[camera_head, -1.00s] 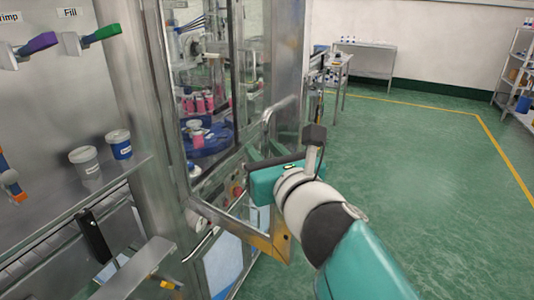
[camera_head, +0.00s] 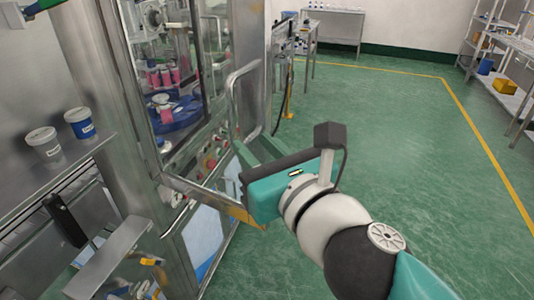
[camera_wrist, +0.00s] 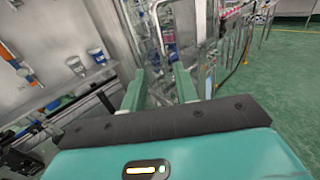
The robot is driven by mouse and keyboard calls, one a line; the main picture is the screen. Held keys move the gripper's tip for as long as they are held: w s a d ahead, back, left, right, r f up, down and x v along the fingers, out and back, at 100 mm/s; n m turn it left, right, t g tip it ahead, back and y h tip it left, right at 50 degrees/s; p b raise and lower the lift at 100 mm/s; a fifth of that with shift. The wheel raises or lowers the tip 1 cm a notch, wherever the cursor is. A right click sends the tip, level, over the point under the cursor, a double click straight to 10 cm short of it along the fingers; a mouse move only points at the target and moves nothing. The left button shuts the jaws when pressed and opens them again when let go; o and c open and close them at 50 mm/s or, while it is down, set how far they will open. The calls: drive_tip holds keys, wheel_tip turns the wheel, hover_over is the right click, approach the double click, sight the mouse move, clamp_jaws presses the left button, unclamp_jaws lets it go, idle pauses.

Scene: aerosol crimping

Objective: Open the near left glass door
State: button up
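The near left glass door is a clear pane in a metal frame on the machine's front; its bottom rail (camera_head: 205,196) slants outward to the right, so the door looks ajar, but I cannot tell how far. A bent metal handle bar (camera_head: 231,95) rises just behind and above my gripper (camera_head: 258,150). In the wrist view my gripper (camera_wrist: 160,88) has its two teal fingers apart, with nothing seen held between them. The fingers are close to the door and handle; whether they touch is unclear. My wrist hides the door's lower right corner.
Inside the machine are pink cans (camera_head: 160,77) and a blue turntable (camera_head: 180,115). Two tubs (camera_head: 79,123) stand on a ledge at the left. A metal bench (camera_head: 120,262) juts out at the lower left. Green floor (camera_head: 370,110) is open to the right.

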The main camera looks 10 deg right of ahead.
drive_tip(key=shift+v, duration=1)
drive_tip(key=shift+d, duration=0.15)
wheel_tip(320, 180, down, 9)
drive_tip(key=w+a+n+g, duration=0.15)
drive_tip(key=n+g, duration=0.45)
drive_tip(key=n, duration=1.6)
drive_tip(key=s+d+f+n+g+h, duration=0.3)
drive_tip(key=d+f+n+g+h, duration=0.2)
drive_tip(key=d+f+n, duration=0.4)
drive_tip(key=shift+s+d+f+n+h, duration=0.2)
drive_tip(key=shift+d+f+n+h, duration=0.35)
drive_tip(key=shift+d, duration=0.65)
